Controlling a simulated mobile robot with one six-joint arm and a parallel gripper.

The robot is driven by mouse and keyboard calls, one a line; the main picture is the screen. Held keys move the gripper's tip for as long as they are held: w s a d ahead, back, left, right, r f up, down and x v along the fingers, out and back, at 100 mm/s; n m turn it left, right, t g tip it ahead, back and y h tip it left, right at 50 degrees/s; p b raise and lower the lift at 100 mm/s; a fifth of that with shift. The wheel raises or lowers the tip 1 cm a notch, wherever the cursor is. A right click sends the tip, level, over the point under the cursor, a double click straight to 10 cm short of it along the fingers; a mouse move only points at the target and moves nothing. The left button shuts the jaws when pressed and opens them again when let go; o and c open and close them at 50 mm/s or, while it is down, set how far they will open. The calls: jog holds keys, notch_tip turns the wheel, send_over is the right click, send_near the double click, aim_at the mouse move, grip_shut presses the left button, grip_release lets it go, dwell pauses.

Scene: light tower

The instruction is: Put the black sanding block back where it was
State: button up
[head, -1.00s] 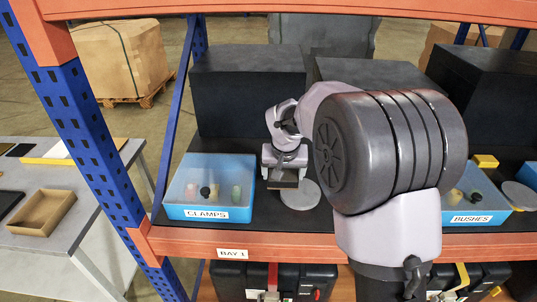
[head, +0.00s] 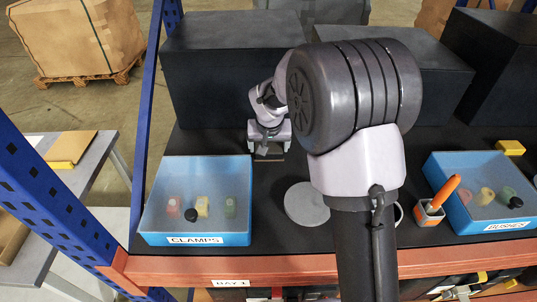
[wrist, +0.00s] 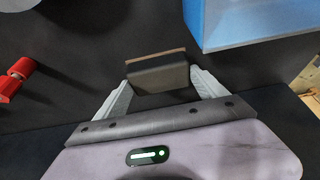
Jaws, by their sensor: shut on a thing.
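The black sanding block (wrist: 157,72), dark with a brown layer along one edge, sits between the two pale fingers of my gripper (wrist: 160,84) in the wrist view. The gripper is shut on it. In the head view my gripper (head: 268,148) is at the back of the dark shelf, behind and right of the blue CLAMPS bin (head: 194,239), in front of the large black boxes. Only a thin brown edge of the block shows there. I cannot tell whether the block touches the shelf.
A grey disc (head: 306,203) lies on the shelf right of the CLAMPS bin. A blue BUSHES bin (head: 458,222), an orange-handled tool in a holder (head: 430,212) and a yellow block (head: 510,147) are on the right. Black boxes (head: 215,85) line the back. A red thing (wrist: 14,80) shows in the wrist view.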

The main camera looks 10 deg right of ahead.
notch_tip(320, 180, down, 3)
jog(key=shift+r+b, duration=0.2)
jog(key=shift+b, duration=0.1)
jog(key=shift+f, duration=0.15)
jog(key=shift+c, duration=0.7)
jog(key=o, duration=1.3)
jog(key=shift+c, duration=0.2)
jog(key=shift+w+r, duration=0.1)
jog(key=shift+r, duration=0.1)
jog(key=p+v, duration=0.3)
jog(key=v, duration=0.9)
jog(key=shift+w, duration=0.1)
